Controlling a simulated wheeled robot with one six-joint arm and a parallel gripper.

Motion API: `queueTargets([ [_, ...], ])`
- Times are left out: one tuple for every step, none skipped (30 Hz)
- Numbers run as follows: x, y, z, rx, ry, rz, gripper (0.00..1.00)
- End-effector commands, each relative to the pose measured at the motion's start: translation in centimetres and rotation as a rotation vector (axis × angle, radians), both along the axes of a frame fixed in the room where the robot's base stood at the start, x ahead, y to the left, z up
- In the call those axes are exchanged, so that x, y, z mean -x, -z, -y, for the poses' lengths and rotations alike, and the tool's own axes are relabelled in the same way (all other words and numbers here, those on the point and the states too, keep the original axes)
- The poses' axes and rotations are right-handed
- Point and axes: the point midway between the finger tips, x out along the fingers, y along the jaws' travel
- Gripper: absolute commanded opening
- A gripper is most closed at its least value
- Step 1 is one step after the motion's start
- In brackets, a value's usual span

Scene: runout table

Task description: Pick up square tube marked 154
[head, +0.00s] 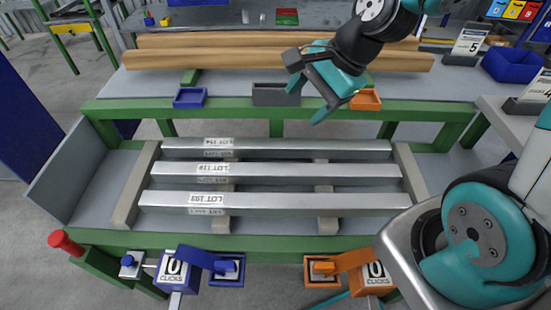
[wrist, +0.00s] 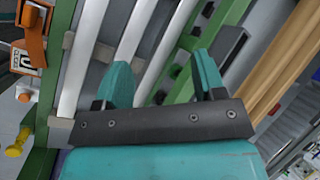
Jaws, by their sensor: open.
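Three silver square tubes lie parallel across the rack. The far tube (head: 300,144) has a white label that appears to read LOT 154, upside down. The middle tube (head: 310,170) has a label that looks like LOT 118, and the front tube (head: 310,200) one like LOT 103. My gripper (head: 308,101) is open and empty, above and behind the far tube, right of centre. In the wrist view its two teal fingers (wrist: 162,78) are spread. The far tube (wrist: 172,42) shows between them in that picture, apart from the fingers and below.
Grey supports (head: 408,172) carry the tubes on a green-framed table (head: 270,243). Blue (head: 190,97), grey (head: 276,94) and orange (head: 366,99) trays line the back rail.

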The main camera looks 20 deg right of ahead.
Motion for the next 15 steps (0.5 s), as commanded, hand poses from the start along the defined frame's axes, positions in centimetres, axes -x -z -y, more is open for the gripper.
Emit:
queueTargets([
  [-1.0,2.5,1.2,-0.037,0.147,-0.042,0.64],
  [-1.5,3.2,1.8,-0.06,0.229,-0.062,0.64],
  [-2.0,4.1,2.5,-0.088,0.323,-0.086,0.64],
  [-2.4,4.6,3.0,-0.107,0.385,-0.101,0.64],
  [-2.7,5.0,3.3,-0.123,0.437,-0.114,0.64],
  [-3.0,5.5,3.7,-0.14,0.492,-0.127,0.64],
  [-3.1,5.8,3.9,-0.15,0.524,-0.135,0.64],
  [-3.3,6.0,4.1,-0.159,0.549,-0.141,0.64],
  [-3.5,6.4,4.1,-0.166,0.571,-0.148,0.64],
  [-3.7,6.8,4.0,-0.169,0.58,-0.15,0.64],
  [-3.8,7.1,3.9,-0.171,0.584,-0.152,0.64],
  [-4.1,7.8,3.5,-0.171,0.585,-0.154,0.64],
  [-4.3,8.3,3.3,-0.172,0.584,-0.154,0.64],
  [-4.5,8.9,3.0,-0.171,0.583,-0.155,0.64],
  [-4.9,9.7,2.6,-0.171,0.581,-0.155,0.64],
])
